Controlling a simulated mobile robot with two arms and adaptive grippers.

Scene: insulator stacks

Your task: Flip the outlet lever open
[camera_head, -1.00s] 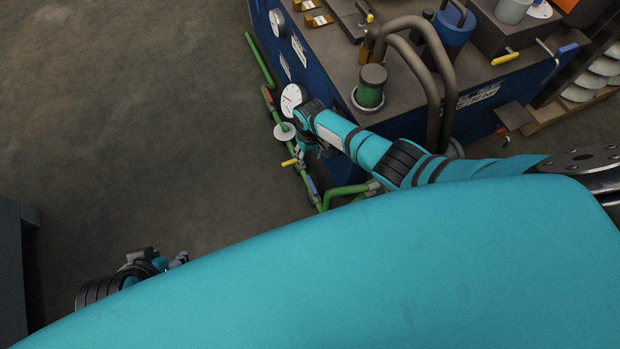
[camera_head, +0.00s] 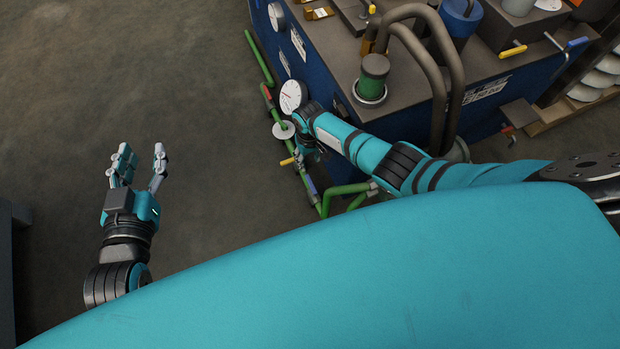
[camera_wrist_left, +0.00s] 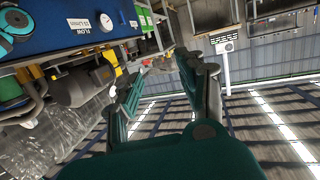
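Several coloured lever handles show in the head view, and I cannot tell which is the outlet lever. On the green pipe (camera_head: 262,62) are a yellow handle (camera_head: 287,161) and a blue handle (camera_head: 312,186). On the blue machine (camera_head: 345,155) are another yellow handle (camera_head: 509,51) and another blue handle (camera_head: 577,43). My right gripper (camera_head: 303,151) is beside the green pipe, close to its yellow handle; its fingers are small and partly hidden by the arm. My left gripper (camera_head: 140,160) is open and empty over bare floor, left of the pipe; its spread fingers also show in the left wrist view (camera_wrist_left: 166,82).
A white gauge (camera_head: 292,96) is by my right wrist. A dark cabinet (camera_head: 8,250) is at the left edge. The floor between it and the pipe is clear.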

